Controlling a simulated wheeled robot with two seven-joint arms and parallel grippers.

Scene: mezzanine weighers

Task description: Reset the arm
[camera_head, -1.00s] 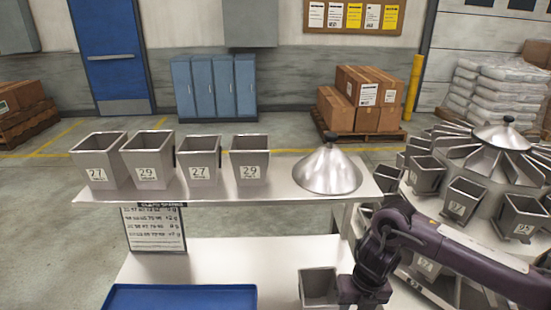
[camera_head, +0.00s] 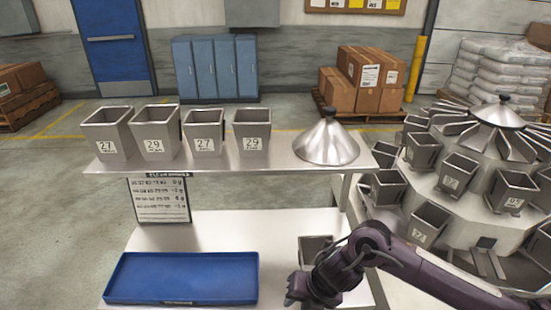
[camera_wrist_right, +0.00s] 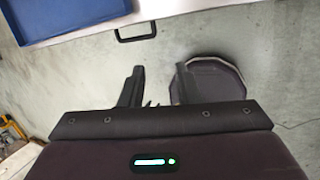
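My right arm comes in from the right in the head view, with its gripper (camera_head: 300,290) low over the front of the lower bench, right of the blue tray. In the right wrist view the two dark fingers (camera_wrist_right: 158,75) stand apart with only floor between them, so this gripper is open and empty. My left gripper is not in view.
A blue tray (camera_head: 182,278) lies on the lower bench, with a grey bucket (camera_head: 315,248) close behind my right arm. Several numbered buckets (camera_head: 155,140) and a metal cone (camera_head: 326,143) stand on the shelf. A round weigher (camera_head: 470,215) stands at right.

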